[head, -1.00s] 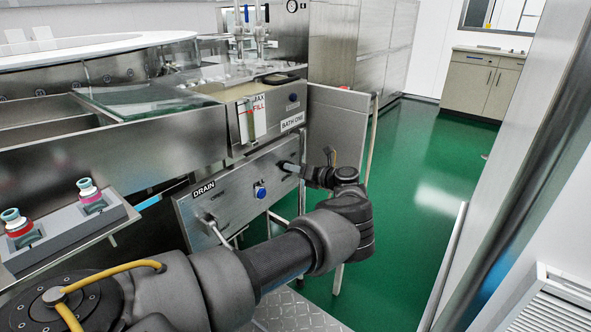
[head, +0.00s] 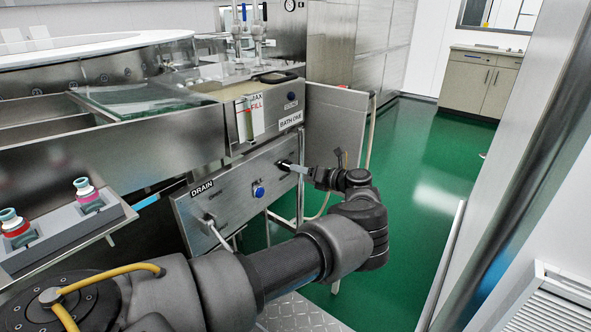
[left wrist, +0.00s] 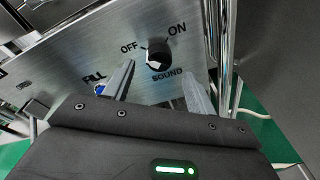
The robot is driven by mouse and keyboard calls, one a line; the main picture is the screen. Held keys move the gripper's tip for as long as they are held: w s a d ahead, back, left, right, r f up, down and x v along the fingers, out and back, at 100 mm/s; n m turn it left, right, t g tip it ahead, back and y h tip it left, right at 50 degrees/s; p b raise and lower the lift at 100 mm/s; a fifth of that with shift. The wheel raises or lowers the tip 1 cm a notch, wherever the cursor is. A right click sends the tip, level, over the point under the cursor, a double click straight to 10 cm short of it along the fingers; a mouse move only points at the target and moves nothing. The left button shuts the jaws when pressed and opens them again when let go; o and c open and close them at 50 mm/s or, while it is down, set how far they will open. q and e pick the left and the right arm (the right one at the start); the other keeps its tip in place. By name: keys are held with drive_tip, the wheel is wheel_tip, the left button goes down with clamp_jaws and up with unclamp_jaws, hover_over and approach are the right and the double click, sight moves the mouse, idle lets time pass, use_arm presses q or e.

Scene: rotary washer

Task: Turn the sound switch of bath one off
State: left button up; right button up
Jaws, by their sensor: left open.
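The black sound knob (left wrist: 158,55) sits on the steel panel in the left wrist view, with "OFF" printed to its left, "ON" to its upper right and "SOUND" below. Which label its pointer faces is not clear. It also shows as a small dark spot in the head view (head: 283,165), on the panel under the "BATH ONE" label (head: 290,121). My left gripper (left wrist: 160,88) is open and empty. Its fingertips stand either side of the knob's line, short of the knob and apart from it. In the head view the left gripper (head: 300,169) points at the panel. My right gripper is not seen.
A blue fill button (head: 258,192) and a drain handle (head: 209,222) are on the same panel (head: 230,192). A rail and a side panel (head: 336,125) stand just right of the knob. Green floor (head: 430,160) is clear on the right.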

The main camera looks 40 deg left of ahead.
use_arm(q)
drive_tip(key=d, duration=0.6)
drive_tip(key=shift+d+r+p, duration=0.3)
drive_tip(key=shift+r+p, duration=0.05)
drive_tip(key=shift+r, duration=0.05)
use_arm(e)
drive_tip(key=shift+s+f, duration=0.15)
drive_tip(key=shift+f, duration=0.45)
